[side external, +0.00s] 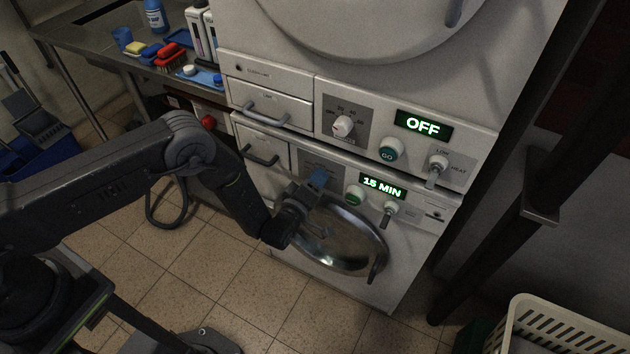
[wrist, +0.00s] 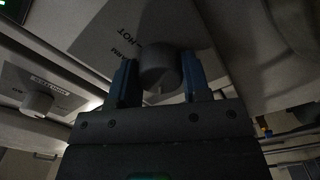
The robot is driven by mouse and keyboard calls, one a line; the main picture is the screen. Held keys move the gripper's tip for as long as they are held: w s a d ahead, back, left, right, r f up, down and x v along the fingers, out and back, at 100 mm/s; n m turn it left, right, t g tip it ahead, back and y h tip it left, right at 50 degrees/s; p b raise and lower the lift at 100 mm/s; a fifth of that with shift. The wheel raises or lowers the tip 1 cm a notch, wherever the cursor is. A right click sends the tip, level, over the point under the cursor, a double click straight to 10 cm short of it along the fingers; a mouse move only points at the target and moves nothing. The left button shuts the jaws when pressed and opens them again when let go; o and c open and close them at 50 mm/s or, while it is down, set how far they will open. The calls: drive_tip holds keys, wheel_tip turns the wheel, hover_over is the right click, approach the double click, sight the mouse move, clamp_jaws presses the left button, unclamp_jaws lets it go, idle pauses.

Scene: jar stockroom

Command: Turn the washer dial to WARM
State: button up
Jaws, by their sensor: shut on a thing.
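The washer dial (wrist: 160,68) is a round grey knob on a grey panel (wrist: 95,32) in the wrist view. My gripper (wrist: 160,80) is shut on it, with one blue finger against each side. In the side external view my gripper (side external: 318,180) is at the washer's upper front, and its fingers and wrist hide the dial. The word HOT is printed upside down near the dial in the wrist view; other lettering is dim. I cannot tell which setting the dial points to.
The washer display (side external: 383,187) reads 15 MIN, beside a green button (side external: 354,195) and a switch (side external: 389,214). The round washer door (side external: 350,250) is below. Above, the dryer has a white dial (side external: 343,126) and a display (side external: 423,125) reading OFF. Drawer handles (side external: 262,155) project at left.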

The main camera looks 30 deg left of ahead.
drive_tip(key=m, duration=0.4)
drive_tip(key=shift+m, duration=0.3)
drive_tip(key=m, duration=0.4)
drive_tip(key=shift+m, duration=0.3)
drive_tip(key=m, duration=0.4)
drive_tip(key=shift+m, duration=2.5)
drive_tip(key=o, duration=0.9)
drive_tip(key=s, duration=1.3)
drive_tip(key=shift+s, duration=0.4)
